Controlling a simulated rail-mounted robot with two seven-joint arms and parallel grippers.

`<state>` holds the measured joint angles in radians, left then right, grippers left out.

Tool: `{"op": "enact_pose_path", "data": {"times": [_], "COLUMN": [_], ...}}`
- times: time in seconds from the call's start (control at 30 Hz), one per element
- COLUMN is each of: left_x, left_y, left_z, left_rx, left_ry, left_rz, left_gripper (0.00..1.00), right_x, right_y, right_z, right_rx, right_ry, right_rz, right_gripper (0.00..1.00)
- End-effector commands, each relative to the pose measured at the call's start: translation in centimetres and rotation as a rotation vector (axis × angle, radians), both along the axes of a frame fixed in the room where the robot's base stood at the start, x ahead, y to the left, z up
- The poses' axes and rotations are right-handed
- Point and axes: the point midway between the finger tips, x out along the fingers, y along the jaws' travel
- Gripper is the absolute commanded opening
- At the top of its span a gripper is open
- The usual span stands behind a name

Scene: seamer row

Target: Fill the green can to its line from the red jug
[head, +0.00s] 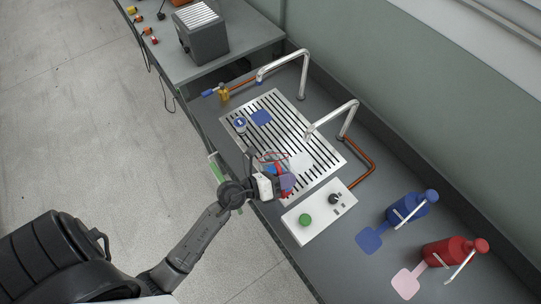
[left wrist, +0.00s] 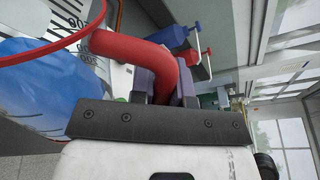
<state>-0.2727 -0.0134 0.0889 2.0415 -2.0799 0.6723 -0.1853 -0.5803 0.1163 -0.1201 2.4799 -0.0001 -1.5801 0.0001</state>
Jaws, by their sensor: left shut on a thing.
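My left gripper (head: 288,184) is shut on the red handle (left wrist: 165,62) of a clear jug with a red rim and dark measuring marks. In the head view the jug (head: 272,157) is over the front part of the slotted drain grate, partly hidden by my gripper. Blue shows in or behind its clear wall in the left wrist view; I cannot tell which. I cannot make out a green can or its line in either view. My right gripper is not in view.
A small blue-topped can (head: 240,124) and a blue pad (head: 262,117) are on the grate (head: 270,140), with a white disc (head: 300,161). A white control box (head: 319,211) stands right of it. Bent taps (head: 345,115) overhang.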

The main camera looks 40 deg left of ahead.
Motion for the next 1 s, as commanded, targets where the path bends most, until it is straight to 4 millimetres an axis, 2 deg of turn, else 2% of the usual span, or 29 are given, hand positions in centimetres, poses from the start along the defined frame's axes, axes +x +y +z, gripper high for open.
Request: {"op": "enact_pose_path", "data": {"times": [1.0], "left_x": [0.35], "left_y": [0.34], "left_z": [0.29], "left_rx": [-0.041], "left_ry": [0.028], "left_rz": [0.000], "left_gripper": [0.00], "right_x": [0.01], "right_y": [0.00], "right_z": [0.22], "right_rx": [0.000], "right_ry": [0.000], "right_rz": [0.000], "right_gripper": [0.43]}}
